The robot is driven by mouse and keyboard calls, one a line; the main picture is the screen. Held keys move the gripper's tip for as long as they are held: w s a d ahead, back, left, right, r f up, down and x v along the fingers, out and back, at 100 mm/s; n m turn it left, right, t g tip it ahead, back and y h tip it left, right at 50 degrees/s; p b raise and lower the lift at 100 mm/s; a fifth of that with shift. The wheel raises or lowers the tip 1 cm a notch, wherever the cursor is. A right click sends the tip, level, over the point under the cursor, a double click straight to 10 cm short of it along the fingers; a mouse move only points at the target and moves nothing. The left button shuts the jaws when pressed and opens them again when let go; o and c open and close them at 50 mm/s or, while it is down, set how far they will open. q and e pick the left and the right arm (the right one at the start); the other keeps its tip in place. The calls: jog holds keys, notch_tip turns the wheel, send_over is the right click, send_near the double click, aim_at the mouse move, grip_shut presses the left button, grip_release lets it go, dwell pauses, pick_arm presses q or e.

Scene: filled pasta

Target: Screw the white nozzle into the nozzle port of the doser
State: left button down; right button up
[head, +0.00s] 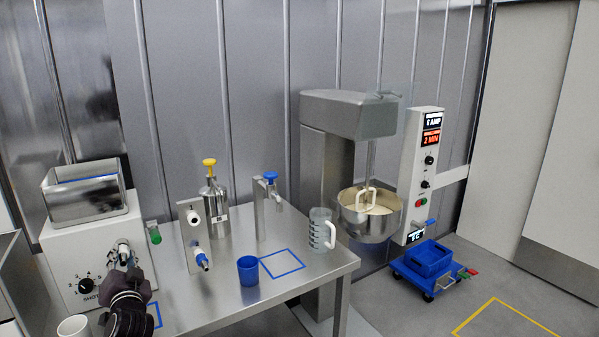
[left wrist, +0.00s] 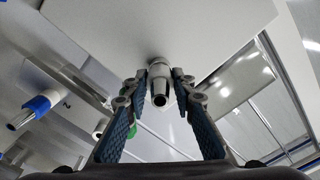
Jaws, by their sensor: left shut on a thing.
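The doser (head: 60,255) is the white box at the left of the steel table, with a steel hopper on top and a dial on its front. The white nozzle (left wrist: 160,82) is at the doser's front face, its dark open end toward the wrist camera. My left gripper (left wrist: 159,92) is shut on the nozzle, one finger on each side. In the head view my left gripper (head: 126,275) is in front of the doser, with the nozzle (head: 122,250) at its tip. The nozzle port is hidden behind the nozzle; I cannot tell how deep it sits. My right gripper is not in view.
A steel rack plate (head: 193,240) holds a blue-collared nozzle (head: 201,259) and a white piece. A steel bottle (head: 213,205), a blue cup (head: 248,271) and a clear jug (head: 321,229) stand on the table. A white cup (head: 73,327) is below the doser.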

pick_arm(q)
jog(key=m, duration=0.2)
jog(key=m+p, duration=0.1)
jog(key=m, duration=0.1)
jog(key=m+p, duration=0.1)
jog(key=m, duration=0.1)
jog(key=shift+r, duration=0.35)
jog(key=shift+a+f+m+p, duration=0.15)
jog(key=shift+m+p, duration=0.35)
jog(key=shift+m, duration=0.5)
jog(key=shift+f+m, duration=0.1)
jog(key=shift+m, duration=0.3)
jog(key=shift+f, duration=0.1)
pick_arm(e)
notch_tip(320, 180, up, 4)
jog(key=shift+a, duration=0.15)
